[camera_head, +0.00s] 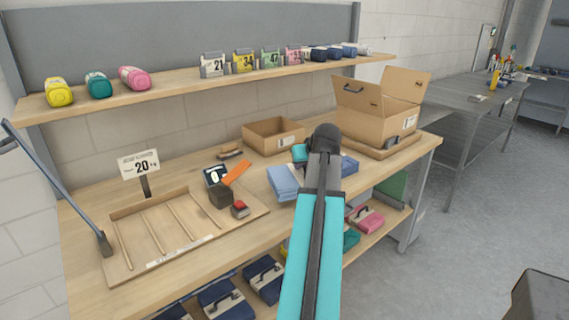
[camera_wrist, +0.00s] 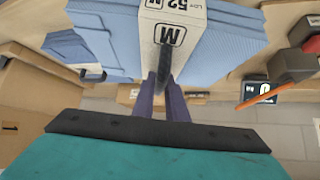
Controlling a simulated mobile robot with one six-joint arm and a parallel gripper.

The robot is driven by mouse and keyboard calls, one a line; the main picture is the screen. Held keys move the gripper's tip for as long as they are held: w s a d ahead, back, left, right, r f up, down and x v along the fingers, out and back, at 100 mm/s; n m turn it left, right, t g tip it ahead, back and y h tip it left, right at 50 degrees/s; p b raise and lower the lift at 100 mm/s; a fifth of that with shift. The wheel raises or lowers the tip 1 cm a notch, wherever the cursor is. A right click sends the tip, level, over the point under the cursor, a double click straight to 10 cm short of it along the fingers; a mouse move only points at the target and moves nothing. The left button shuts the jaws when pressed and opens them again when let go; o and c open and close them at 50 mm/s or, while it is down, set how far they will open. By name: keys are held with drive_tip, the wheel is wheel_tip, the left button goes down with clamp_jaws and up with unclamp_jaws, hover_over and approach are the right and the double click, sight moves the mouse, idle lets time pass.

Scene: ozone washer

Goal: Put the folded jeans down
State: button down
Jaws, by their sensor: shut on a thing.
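The folded jeans (camera_wrist: 222,48) are light blue, with a white paper band marked M and 52 around them. They fill the top of the wrist view. My gripper (camera_wrist: 166,92) is shut on them at the band. In the head view a light blue folded part (camera_head: 283,183) shows to the left of my arm, over the middle of the workbench. My arm hides the fingers and the middle of the jeans there. I cannot tell whether the jeans touch the bench top.
The workbench (camera_head: 100,287) holds a slotted wooden tray (camera_head: 128,262) with a "20" sign (camera_head: 140,166), a dark device (camera_head: 221,195), a shallow box (camera_head: 273,136) and an open carton (camera_head: 378,117). More blue cloth (camera_head: 349,166) lies right of my arm. A shelf (camera_head: 185,90) runs above.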

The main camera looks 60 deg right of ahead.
drive_tip(key=w+d+f+p, duration=0.1)
drive_tip(key=w+d, duration=0.4)
drive_tip(key=w, duration=0.6)
drive_tip(key=shift+p, duration=0.55)
drive_tip(key=shift+w+d, duration=0.15)
drive_tip(key=shift+w+d+f+p, duration=0.1)
drive_tip(key=shift+w+f+p, duration=0.1)
drive_tip(key=shift+f, duration=0.4)
drive_tip(key=shift+w+d+f+p, duration=0.15)
drive_tip(key=shift+f+p, duration=0.1)
drive_tip(key=shift+f, duration=0.4)
drive_tip(key=shift+w+a+f+p, duration=0.1)
drive_tip(key=shift+w+f+p, duration=0.1)
drive_tip(key=shift+f, duration=0.4)
drive_tip(key=shift+f, duration=0.1)
drive_tip(key=c, duration=2.2)
unclamp_jaws()
drive_tip(key=shift+f, duration=0.1)
drive_tip(key=o, duration=0.4)
drive_tip(key=shift+o, duration=0.2)
drive_tip(key=shift+r, duration=0.2)
